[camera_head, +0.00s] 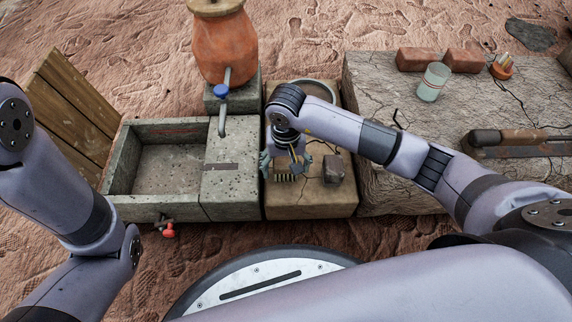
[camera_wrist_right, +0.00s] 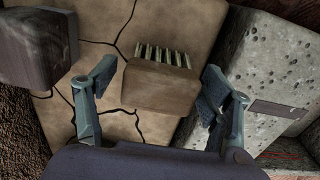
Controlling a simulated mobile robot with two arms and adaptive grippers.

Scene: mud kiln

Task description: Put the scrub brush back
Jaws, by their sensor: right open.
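The scrub brush (camera_wrist_right: 160,86) has a brown wooden block and a row of pale bristles. It lies on the cracked clay slab (camera_head: 325,203), with its bristles pointing away from my wrist in the right wrist view. In the head view its bristles (camera_head: 285,178) show beneath my right gripper, and the rest is mostly hidden. My right gripper (camera_wrist_right: 157,87) is open, with one finger on each side of the brush and visible gaps between fingers and wood. My left arm (camera_head: 75,200) shows at the left, but its gripper is out of view.
A dark brown block (camera_head: 333,168) sits on the slab right of the gripper. A stone basin (camera_head: 123,160) with a red-handled tap (camera_head: 168,231) stands to the left. Behind are a clay jar (camera_head: 222,48) with a blue tap and a round pan (camera_head: 333,88). The right-hand table holds bricks, a glass and tools.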

